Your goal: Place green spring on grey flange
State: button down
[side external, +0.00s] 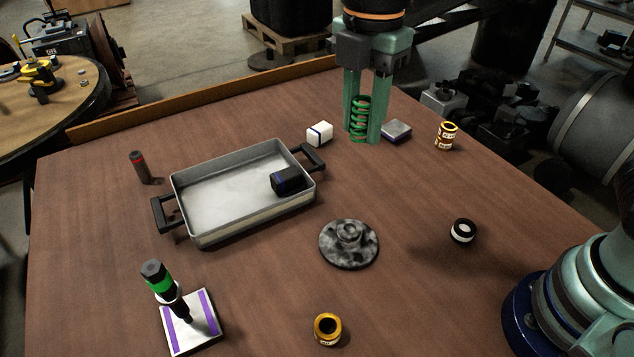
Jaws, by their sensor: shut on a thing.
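The green spring (361,118) is upright between the two green fingers of my gripper (364,130), at the upper middle of the table. My gripper points down and is shut on the spring. I cannot tell whether the spring's lower end touches the table. The grey flange (348,247), a mottled round disc with a raised hub, lies flat near the middle of the table. It is nearer the camera than my gripper, and nothing sits on it.
A grey tray (215,198) with black handles holds a black block (287,180). A white block (319,134) and a grey block (396,131) stand beside my gripper.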

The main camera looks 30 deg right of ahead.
aim_at(350, 228)
notch_tip(350, 228, down, 19)
jog(key=shift+f, duration=0.1)
dwell(0.4)
jog(key=shift+f, duration=0.1)
jog(key=c, duration=0.6)
grip_release()
jog(key=shift+o, duration=0.2)
notch_tip(350, 228, up, 11)
jog(key=s+d+r+m+t, duration=0.1)
jog(key=d+r+m, duration=0.3)
jog(key=d+m, duration=0.5)
jog(key=s+d+r+m+t, duration=0.2)
jog(key=d+r+m+t, duration=0.2)
jog(key=d+m, duration=0.6)
jog(key=shift+s+r+m+t, duration=0.25)
jog(key=shift+m+t, duration=0.05)
jog(key=shift+m, duration=0.7)
